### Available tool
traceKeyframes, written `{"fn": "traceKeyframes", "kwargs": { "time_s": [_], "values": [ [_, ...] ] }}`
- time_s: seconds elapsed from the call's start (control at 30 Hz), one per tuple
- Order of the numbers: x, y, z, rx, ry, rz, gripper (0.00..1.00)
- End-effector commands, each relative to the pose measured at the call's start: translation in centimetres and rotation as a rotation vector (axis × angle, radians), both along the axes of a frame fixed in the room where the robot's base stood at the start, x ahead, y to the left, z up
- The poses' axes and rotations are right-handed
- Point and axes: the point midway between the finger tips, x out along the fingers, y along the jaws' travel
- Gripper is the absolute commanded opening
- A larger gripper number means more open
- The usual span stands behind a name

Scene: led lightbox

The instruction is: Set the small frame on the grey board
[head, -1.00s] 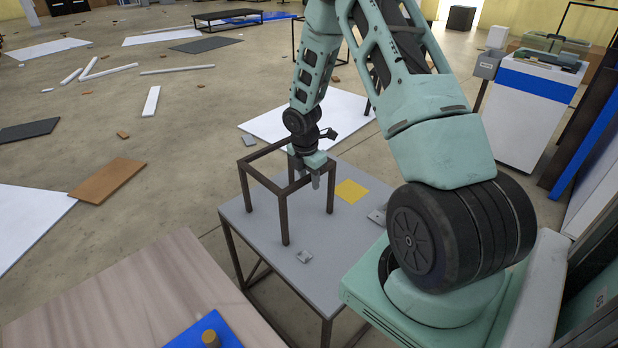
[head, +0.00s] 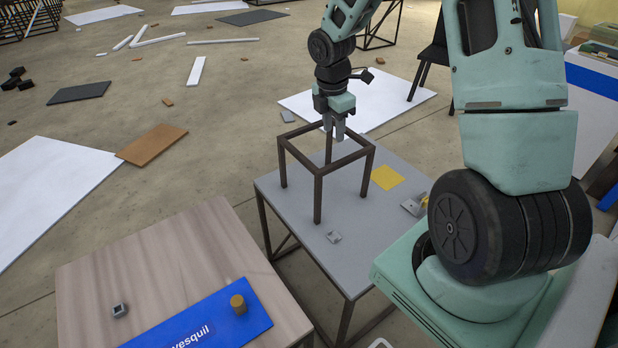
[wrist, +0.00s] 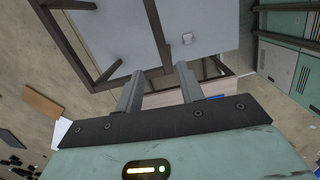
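The small frame (head: 319,170), an open cube of dark brown bars, stands upright on the grey board (head: 345,258) that tops a low dark-legged stand. My gripper (head: 334,133) points down at the frame's upper back part, with its fingertips around the height of the top bars or just above. In the wrist view my gripper (wrist: 161,68) has its two fingers clearly apart. A brown bar of the frame (wrist: 157,30) lines up with the gap between them, touching neither finger. I cannot tell exactly how far the tips are from it.
On the grey board are a yellow square (head: 387,177), a small metal piece (head: 333,237) and a grey bracket (head: 411,207). A wooden table (head: 170,260) with a blue sheet (head: 215,318) stands at front left. White sheets and scraps lie on the floor.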

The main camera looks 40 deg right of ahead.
Motion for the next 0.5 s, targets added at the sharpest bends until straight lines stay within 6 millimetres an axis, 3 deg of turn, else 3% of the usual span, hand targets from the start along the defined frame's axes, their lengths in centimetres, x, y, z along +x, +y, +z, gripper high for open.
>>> {"fn": "traceKeyframes", "kwargs": {
  "time_s": [0.03, 0.17, 0.3, 0.4, 0.5],
  "values": [
    [0.0, 3.5, 1.2, 0.008, -0.013, -0.022, 0.38],
    [-2.4, 13.5, 4.1, 0.048, -0.040, -0.167, 0.38],
    [-8.0, 22.9, 6.6, 0.093, -0.048, -0.352, 0.38],
    [-13.1, 27.8, 7.9, 0.119, -0.042, -0.482, 0.38],
    [-17.9, 30.7, 8.6, 0.137, -0.032, -0.596, 0.38]
  ]
}}
